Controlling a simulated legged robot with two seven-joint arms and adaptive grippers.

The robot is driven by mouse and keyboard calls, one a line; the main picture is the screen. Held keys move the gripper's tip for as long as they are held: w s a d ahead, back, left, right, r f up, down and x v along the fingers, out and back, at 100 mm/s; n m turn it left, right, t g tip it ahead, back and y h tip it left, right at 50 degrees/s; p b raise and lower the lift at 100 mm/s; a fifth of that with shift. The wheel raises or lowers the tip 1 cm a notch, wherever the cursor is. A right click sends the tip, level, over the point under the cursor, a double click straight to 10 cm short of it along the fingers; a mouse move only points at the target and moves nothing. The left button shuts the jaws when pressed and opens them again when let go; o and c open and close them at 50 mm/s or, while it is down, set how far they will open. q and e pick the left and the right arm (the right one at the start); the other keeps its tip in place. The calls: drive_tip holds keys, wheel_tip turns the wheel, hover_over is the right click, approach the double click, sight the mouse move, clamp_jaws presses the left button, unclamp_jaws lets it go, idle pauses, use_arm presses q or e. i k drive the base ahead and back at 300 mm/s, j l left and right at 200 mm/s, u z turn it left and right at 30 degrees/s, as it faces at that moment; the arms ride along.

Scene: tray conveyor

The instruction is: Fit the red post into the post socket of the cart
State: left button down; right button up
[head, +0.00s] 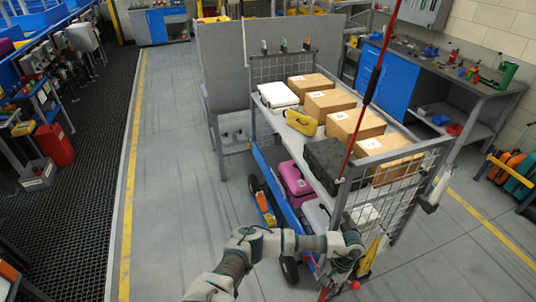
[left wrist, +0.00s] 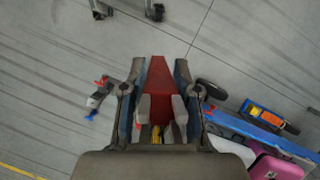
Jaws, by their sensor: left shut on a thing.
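The red post (head: 351,150) is long and thin, with a dark section partway up. It rises tilted from near the front corner of the cart (head: 337,218) to the top edge of the head view. My left gripper (head: 345,262) is low beside that corner, shut on the post. In the left wrist view the red post (left wrist: 159,85) lies between the two fingers of my left gripper (left wrist: 161,108). A red end shows below the gripper in the head view. I cannot make out the post socket; the gripper and arm cover part of the corner. My right gripper is out of view.
The cart carries cardboard boxes (head: 357,127), a white case (head: 278,95), a black case (head: 327,160) and a yellow case (head: 301,122). A pink case (head: 295,183) is on its lower shelf. A workbench (head: 465,85) stands behind right. The floor left of the cart is clear.

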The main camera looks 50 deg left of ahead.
sight(287, 145)
drive_tip(key=k+z, duration=0.15)
drive_tip(key=z, duration=0.3)
drive_tip(key=k+z, duration=0.15)
drive_tip(key=z, duration=0.35)
drive_tip(key=k+j+z, duration=0.1)
drive_tip(key=j+z, duration=0.35)
drive_tip(key=k+j+z, duration=0.15)
drive_tip(key=j+z, duration=0.25)
drive_tip(key=k+j, duration=0.2)
drive_tip(key=j, duration=0.3)
drive_tip(key=k+j, duration=0.25)
drive_tip(key=j, duration=0.2)
drive_tip(key=k+j, duration=0.2)
drive_tip(key=j, duration=0.3)
drive_tip(key=k+j, duration=0.2)
drive_tip(key=j, duration=0.25)
drive_tip(key=k+j, duration=0.25)
drive_tip(key=j, duration=0.25)
drive_tip(key=k+j, duration=0.2)
drive_tip(key=j, duration=0.25)
drive_tip(key=k+j, duration=0.2)
drive_tip(key=j, duration=0.3)
drive_tip(key=k+j, duration=0.25)
drive_tip(key=j, duration=0.25)
